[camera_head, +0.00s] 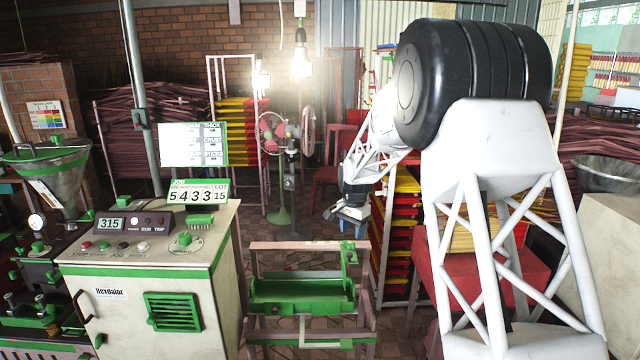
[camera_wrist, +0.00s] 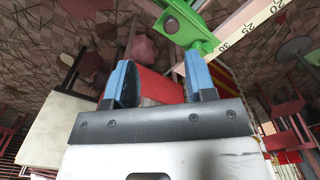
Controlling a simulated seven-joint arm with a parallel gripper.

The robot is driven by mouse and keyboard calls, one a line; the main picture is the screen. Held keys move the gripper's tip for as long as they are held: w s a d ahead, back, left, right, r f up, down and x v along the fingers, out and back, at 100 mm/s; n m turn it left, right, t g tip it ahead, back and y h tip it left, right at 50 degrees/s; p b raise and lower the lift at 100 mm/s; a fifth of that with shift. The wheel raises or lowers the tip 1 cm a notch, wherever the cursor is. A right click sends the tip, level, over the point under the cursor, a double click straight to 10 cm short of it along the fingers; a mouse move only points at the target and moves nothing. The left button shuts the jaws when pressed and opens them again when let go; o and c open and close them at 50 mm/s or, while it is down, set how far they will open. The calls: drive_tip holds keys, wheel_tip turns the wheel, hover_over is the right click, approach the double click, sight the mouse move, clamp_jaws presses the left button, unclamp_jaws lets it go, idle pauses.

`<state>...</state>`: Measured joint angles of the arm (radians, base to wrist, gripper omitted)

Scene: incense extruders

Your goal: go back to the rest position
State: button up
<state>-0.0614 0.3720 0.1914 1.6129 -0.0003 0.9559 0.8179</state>
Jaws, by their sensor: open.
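My gripper (camera_head: 350,228) hangs in mid-air at the end of my white arm, right of the picture's middle, up and to the right of the green tray stand (camera_head: 303,292). In the wrist view its two blue fingers are spread apart, with the gripper (camera_wrist: 159,76) open. A red surface shows between and behind the fingers; I see no sign that they hold it. In the head view the fingers are small.
A cabinet (camera_head: 140,290) with a control panel stands at the left, carrying number signs. An extruder hopper (camera_head: 62,185) is at far left. Stacked yellow and red trays (camera_head: 398,240) stand close behind my arm. A fan (camera_head: 272,135) stands behind. A green bracket (camera_wrist: 190,28) shows beyond the fingers.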

drive_tip(key=s+d+r+n, duration=0.1)
drive_tip(key=s+r, duration=0.4)
drive_tip(key=s, duration=0.4)
drive_tip(key=s+d+r+n+t, duration=0.15)
drive_tip(key=s+r, duration=0.35)
drive_tip(key=s, duration=0.5)
drive_tip(key=s+d+r+n, duration=0.1)
drive_tip(key=s+r+n, duration=0.1)
drive_tip(key=s+r, duration=0.55)
drive_tip(key=s+d+f+n, duration=0.1)
drive_tip(key=s+f+n, duration=0.1)
drive_tip(key=s, duration=1.4)
drive_tip(key=s+d+f+n, duration=0.1)
drive_tip(key=s+f+n, duration=0.1)
drive_tip(key=s, duration=1.4)
drive_tip(key=shift+s+d+t, duration=0.15)
drive_tip(key=shift+s+t, duration=0.15)
drive_tip(key=shift+t, duration=0.15)
drive_tip(key=shift+f, duration=0.1)
